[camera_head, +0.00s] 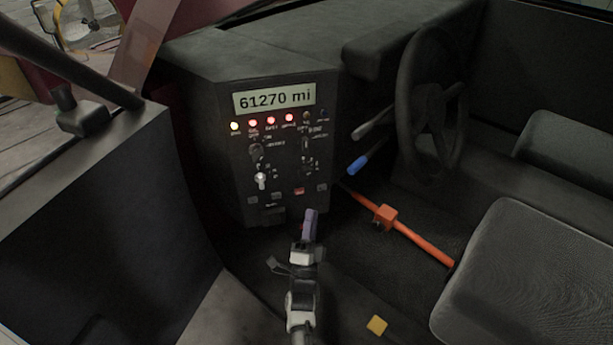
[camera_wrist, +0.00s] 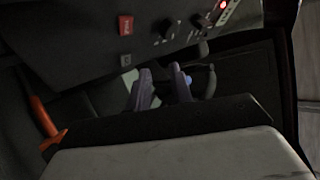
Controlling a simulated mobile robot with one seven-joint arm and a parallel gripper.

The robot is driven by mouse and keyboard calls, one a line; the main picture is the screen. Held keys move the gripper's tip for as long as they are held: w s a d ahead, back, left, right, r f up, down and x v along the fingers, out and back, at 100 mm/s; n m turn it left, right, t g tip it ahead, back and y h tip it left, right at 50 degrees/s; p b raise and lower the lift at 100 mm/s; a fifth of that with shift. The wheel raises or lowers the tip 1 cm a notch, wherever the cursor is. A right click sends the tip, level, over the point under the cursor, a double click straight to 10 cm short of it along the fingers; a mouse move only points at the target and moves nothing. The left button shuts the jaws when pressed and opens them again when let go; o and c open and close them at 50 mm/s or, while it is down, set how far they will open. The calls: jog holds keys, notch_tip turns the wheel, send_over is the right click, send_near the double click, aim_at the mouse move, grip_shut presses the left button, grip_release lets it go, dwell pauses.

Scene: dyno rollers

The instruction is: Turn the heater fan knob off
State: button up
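The dark control panel (camera_head: 283,215) stands in the middle of the head view, with a lit display, a row of lights and several small knobs. One dark knob (camera_head: 256,151) is at upper left, and a pale-tipped control (camera_head: 262,180) is below it. Labels are too small to tell which is the heater fan knob. My gripper (camera_head: 310,216) is low in front of the panel, below the controls. In the wrist view my gripper (camera_wrist: 162,82) shows two purple-grey fingers apart with nothing between them. A dark round knob (camera_wrist: 167,31) lies beyond the fingers.
A red switch (camera_wrist: 125,25) is on the panel. A blue-tipped lever (camera_head: 358,164) and the steering wheel (camera_head: 433,100) are at right. An orange bar (camera_head: 425,243) slants beside the seat (camera_head: 535,270). A yellow square (camera_head: 377,325) lies on the floor.

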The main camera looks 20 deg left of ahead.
jog(key=o, duration=0.6)
jog(key=w+d+g, duration=0.1)
jog(key=w+d, duration=0.1)
jog(key=w+d+m+g+h, duration=0.1)
jog(key=d, duration=0.1)
jog(key=w+d+g+h+b, duration=0.1)
jog(key=w+d, duration=0.1)
jog(key=shift+w+d+r+m, duration=0.1)
jog(key=shift+w+r+m, duration=0.05)
jog(key=shift+w+m, duration=0.25)
jog(key=w+d+g, duration=0.1)
jog(key=d+g, duration=0.1)
jog(key=n+g+y, duration=0.9)
jog(key=y, duration=0.2)
send_near(305, 175)
jog(key=x, duration=0.8)
jog(key=shift+w+a, duration=0.25)
jog(key=shift+a, duration=0.1)
jog(key=c, duration=1)
